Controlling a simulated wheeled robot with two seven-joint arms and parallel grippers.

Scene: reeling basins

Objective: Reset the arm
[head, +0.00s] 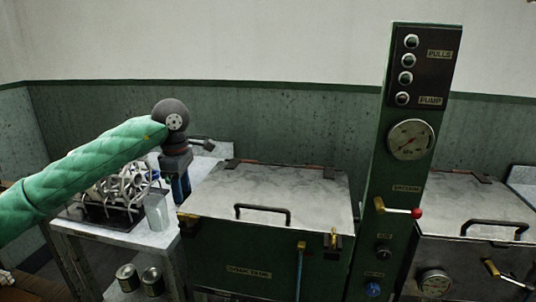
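My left arm, in a green padded sleeve, reaches in from the left in the head view. Its dark round wrist joint is above the side table, and my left gripper (180,190) hangs down below it. The dark blue fingers are near the left edge of the closed tank (230,248). They are small and dark, so I cannot tell whether they are apart or together, and no held object shows. My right gripper is not in view.
A pale side table (150,238) holds a dark tray with a pale tangled rack (122,188) and a clear container (157,212). Two cans (152,281) stand below. A tall green control post (383,225) with gauge and red-knobbed lever stands right of the tank. Another lidded tank (465,252) is at right.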

